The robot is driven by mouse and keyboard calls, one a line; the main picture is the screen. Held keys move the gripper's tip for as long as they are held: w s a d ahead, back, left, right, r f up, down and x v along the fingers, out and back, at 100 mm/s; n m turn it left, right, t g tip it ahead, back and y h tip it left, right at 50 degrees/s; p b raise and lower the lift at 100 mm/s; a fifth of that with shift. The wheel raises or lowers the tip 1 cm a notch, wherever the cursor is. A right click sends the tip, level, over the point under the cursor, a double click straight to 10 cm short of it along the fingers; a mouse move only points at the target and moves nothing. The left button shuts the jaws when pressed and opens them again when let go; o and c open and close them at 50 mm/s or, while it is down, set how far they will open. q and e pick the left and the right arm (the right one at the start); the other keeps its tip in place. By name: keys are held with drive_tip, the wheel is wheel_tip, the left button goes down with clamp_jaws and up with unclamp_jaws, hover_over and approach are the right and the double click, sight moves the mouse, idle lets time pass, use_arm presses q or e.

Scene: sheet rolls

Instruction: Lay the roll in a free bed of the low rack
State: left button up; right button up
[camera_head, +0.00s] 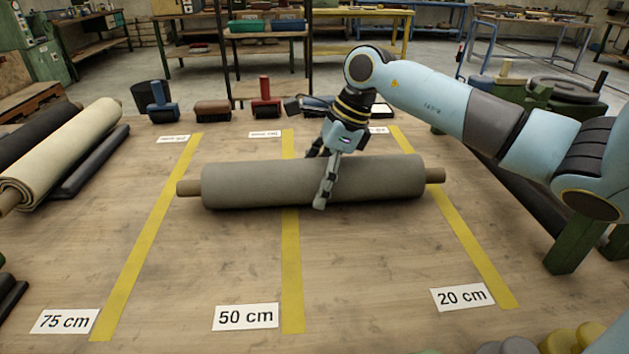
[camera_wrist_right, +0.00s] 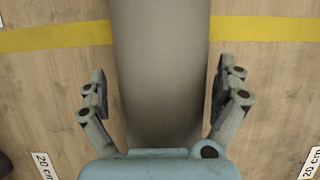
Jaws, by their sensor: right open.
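The grey roll (camera_head: 255,184) lies crosswise on the wooden table, with a brown core end showing at each side. My right gripper (camera_head: 318,180) is open over the roll's middle, one finger on the near side and one on the far side. In the right wrist view the roll (camera_wrist_right: 160,50) runs between the open fingers (camera_wrist_right: 161,78), with a gap on each side. Green supports (camera_head: 572,243) at the right edge look like part of the low rack. My right arm hides much of it, so its free beds cannot be told. My left gripper is out of view.
The table (camera_head: 370,280) is clear in front of the roll. Yellow tape lines with length labels (camera_head: 246,316) cross it. Cream and dark rolls (camera_head: 70,150) lie at the left. A red-handled tool (camera_head: 265,100) and brushes stand along the back edge. Yellow knobs (camera_head: 560,342) show at bottom right.

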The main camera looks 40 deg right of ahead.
drive_tip(key=shift+f, duration=0.1)
drive_tip(key=c, duration=1.4)
drive_tip(key=shift+w, duration=0.15)
drive_tip(key=shift+c, duration=0.6)
drive_tip(key=shift+r, duration=0.25)
